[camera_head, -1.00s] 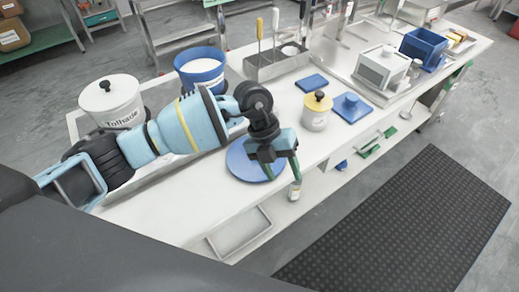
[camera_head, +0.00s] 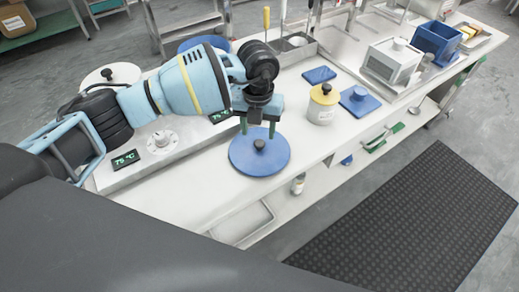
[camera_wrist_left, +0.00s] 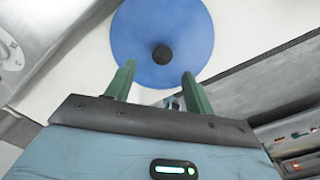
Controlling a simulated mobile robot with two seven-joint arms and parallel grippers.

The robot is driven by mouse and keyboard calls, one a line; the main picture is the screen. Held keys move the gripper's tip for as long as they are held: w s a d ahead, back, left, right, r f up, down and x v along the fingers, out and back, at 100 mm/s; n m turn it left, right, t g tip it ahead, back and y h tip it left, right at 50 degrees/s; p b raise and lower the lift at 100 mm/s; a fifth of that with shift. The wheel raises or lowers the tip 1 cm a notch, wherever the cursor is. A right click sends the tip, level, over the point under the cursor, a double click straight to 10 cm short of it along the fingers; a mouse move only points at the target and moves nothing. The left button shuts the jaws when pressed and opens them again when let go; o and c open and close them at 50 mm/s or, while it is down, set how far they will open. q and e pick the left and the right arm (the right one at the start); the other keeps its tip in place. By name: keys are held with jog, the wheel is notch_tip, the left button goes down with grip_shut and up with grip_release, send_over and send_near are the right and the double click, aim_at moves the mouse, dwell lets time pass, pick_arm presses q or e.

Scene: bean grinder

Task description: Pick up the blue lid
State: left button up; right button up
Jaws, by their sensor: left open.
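The blue lid (camera_head: 244,160) is a round flat disc with a black knob (camera_head: 259,145) at its middle. It lies on the white table near the front edge. My left gripper (camera_head: 258,130) is open and points down just above and behind the knob in the head view. In the left wrist view the lid (camera_wrist_left: 185,25) lies ahead of the two green fingers (camera_wrist_left: 156,75), and the knob (camera_wrist_left: 162,54) stands between their lines, just beyond the tips. Nothing is between the fingers. My right gripper does not show.
A cream jar with a yellow lid (camera_head: 322,105) and a blue square tray (camera_head: 360,101) stand to the right. A white-lidded pot (camera_head: 108,78) and a blue-rimmed pot (camera_head: 203,43) stand behind my arm. A heating unit with a dial (camera_head: 162,142) is left of the lid.

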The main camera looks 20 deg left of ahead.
aim_at(259, 142)
pick_arm(q)
jog(key=f, duration=0.5)
jog(key=shift+w, duration=0.25)
jog(key=shift+d+f, duration=0.1)
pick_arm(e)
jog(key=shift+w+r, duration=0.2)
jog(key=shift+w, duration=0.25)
pick_arm(q)
jog(key=c, duration=1.1)
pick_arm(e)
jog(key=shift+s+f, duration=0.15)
pick_arm(q)
jog(key=shift+r, duration=0.6)
jog(key=r, duration=0.1)
jog(key=s+r, duration=0.1)
jog(key=shift+a+r, duration=0.25)
jog(key=shift+r, duration=0.05)
jog(key=s+a, duration=0.2)
jog(key=s, duration=0.5)
jog(key=s+a+r, duration=0.1)
jog(key=s+a, duration=0.2)
jog(key=s, duration=0.4)
jog(key=shift+r+p, duration=0.15)
jog(key=shift+p, duration=0.3)
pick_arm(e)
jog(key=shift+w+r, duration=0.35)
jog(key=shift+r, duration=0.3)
